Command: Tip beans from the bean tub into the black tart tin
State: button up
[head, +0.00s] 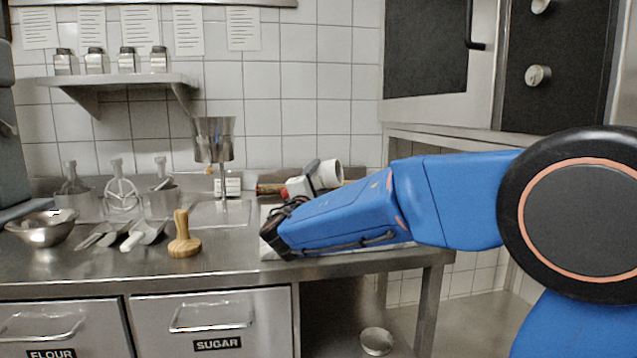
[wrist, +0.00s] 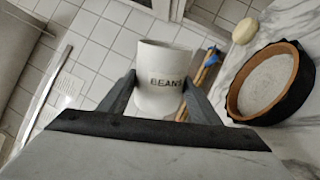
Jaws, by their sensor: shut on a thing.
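The bean tub (wrist: 160,82) is a white cylinder marked BEANS, held between the two grey fingers of my gripper (wrist: 158,98) in the wrist view. In the head view the tub (head: 330,174) is tilted well over, its mouth toward the right, above the counter. The black tart tin (wrist: 303,98) is at the right of the wrist view on a pale marbled surface, with a tan pastry rim and a whitish lining inside. The tub is beside it in that picture, apart from it. The tub's contents are hidden. I do not see the tin in the head view.
A steel funnel on a stand (head: 214,140) rises behind. A pale round lump (wrist: 245,30) and wooden-handled tools (wrist: 206,68) lie near the tin.

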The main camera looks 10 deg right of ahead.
jog(key=shift+r, duration=0.15)
jog(key=shift+r+n+y, duration=0.4)
jog(key=shift+r+n, duration=0.15)
jog(key=shift+n, duration=0.55)
notch_tip(320, 180, up, 3)
jog(key=n+y, duration=0.1)
jog(key=n, duration=0.4)
jog(key=shift+f+n+y, duration=0.15)
jog(key=shift+n+y, duration=0.15)
jog(key=shift+y, duration=0.1)
jog(key=shift+r+n+y, duration=0.35)
jog(key=shift+r+n, duration=0.05)
jog(key=shift+n, duration=0.7)
jog(key=shift+r+n+y, duration=0.35)
jog(key=shift+n, duration=0.75)
jog(key=shift+r+n+g+y, duration=0.15)
jog(key=shift+r+n+g, duration=0.2)
jog(key=shift+n, duration=0.9)
jog(key=shift+r+n+g+y, duration=0.2)
jog(key=shift+r+n, duration=0.25)
jog(key=shift+n, duration=0.8)
